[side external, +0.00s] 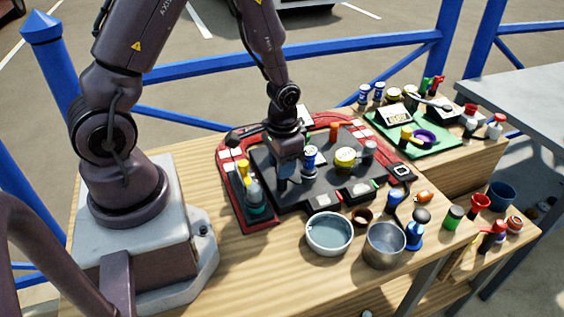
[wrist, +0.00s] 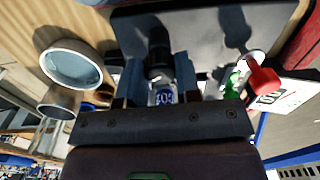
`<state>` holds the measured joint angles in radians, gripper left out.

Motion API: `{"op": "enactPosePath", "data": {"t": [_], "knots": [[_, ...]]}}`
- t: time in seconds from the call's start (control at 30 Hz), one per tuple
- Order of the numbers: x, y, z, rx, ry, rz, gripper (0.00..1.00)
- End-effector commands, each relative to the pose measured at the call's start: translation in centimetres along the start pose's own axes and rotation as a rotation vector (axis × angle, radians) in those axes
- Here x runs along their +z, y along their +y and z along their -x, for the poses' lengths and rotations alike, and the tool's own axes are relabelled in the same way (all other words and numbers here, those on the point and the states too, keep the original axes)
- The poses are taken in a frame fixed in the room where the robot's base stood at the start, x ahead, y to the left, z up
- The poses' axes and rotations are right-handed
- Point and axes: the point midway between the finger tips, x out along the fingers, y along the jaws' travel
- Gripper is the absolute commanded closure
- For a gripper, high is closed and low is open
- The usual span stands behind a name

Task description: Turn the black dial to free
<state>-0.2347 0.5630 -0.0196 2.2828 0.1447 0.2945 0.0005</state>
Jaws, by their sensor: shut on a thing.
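My gripper (side external: 284,172) points down over the dark grey panel (side external: 268,160) with the red frame. In the wrist view, its two blue-grey fingers (wrist: 158,83) are closed on a dark round piece, which looks like the black dial (wrist: 158,52). A small blue-and-white label (wrist: 163,97) shows between the fingers. The fingers and their shadow hide the dial in the side view. No "free" marking can be read, and the dial's setting cannot be told.
A white bowl (side external: 329,234) and metal pot (side external: 384,245) stand in front.

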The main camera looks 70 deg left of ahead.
Motion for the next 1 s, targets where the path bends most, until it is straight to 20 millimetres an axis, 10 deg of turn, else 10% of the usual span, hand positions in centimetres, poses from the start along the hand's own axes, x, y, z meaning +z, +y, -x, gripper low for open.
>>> {"op": "enactPosePath", "data": {"t": [0.6, 0.63, 0.73, 1.0], "knots": [[-0.01, -0.01, 0.08, -0.001, 0.002, -0.044, 0.92], [-0.01, -0.01, 0.07, -0.001, 0.002, -0.044, 0.64], [-0.01, -0.01, 0.06, 0.000, 0.002, -0.043, 0.43], [-0.01, -0.01, 0.07, 0.000, 0.002, -0.042, 0.43]]}}
